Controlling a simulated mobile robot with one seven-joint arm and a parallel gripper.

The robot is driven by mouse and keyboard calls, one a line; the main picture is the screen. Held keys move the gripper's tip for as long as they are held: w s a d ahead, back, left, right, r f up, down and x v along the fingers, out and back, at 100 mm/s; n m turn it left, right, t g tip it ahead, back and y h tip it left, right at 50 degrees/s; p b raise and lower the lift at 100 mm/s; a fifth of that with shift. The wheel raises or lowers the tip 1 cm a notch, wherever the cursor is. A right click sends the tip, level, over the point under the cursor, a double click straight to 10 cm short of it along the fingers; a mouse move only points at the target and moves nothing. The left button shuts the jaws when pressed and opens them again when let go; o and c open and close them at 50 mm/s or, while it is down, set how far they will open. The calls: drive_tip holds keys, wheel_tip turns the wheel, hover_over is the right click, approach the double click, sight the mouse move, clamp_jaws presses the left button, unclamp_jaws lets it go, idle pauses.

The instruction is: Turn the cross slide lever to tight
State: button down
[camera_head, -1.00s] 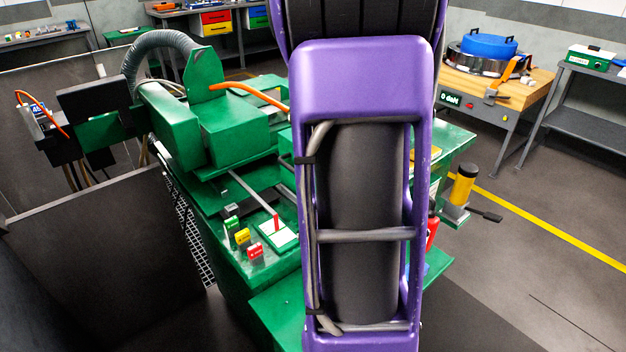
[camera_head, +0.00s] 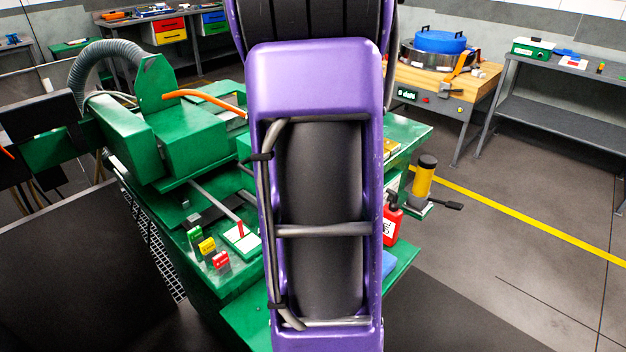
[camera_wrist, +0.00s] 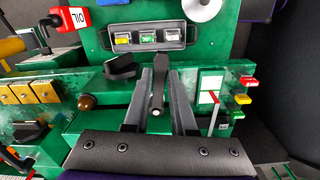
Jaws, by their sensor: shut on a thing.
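In the wrist view my gripper (camera_wrist: 159,75) has its two grey fingers on either side of a dark lever (camera_wrist: 156,92) and is shut on it. The lever points toward the camera, with a small pale round end. No label on this lever is readable, so I cannot tell its marked position. A small red pointer (camera_wrist: 213,112) stands by a white plate (camera_wrist: 209,84) to the right. The red pointer also shows in the head view (camera_head: 240,228). There my purple arm hides the gripper and the held lever.
The green machine (camera_head: 190,130) fills the left and middle. Green, yellow and red tags (camera_wrist: 240,98) sit right of my fingers. Another black handle (camera_wrist: 122,69) is close on the left. A yellow cylinder (camera_head: 424,176) stands at the machine's right. Open floor lies further right.

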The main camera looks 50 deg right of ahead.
drive_tip(key=shift+d+n, duration=0.5)
drive_tip(key=shift+n, duration=0.3)
drive_tip(key=c, duration=0.7)
unclamp_jaws()
drive_tip(key=shift+c, duration=0.2)
wheel_tip(320, 180, up, 18)
drive_tip(key=p, duration=0.1)
drive_tip(key=shift+f, duration=0.25)
drive_tip(key=shift+f, duration=0.1)
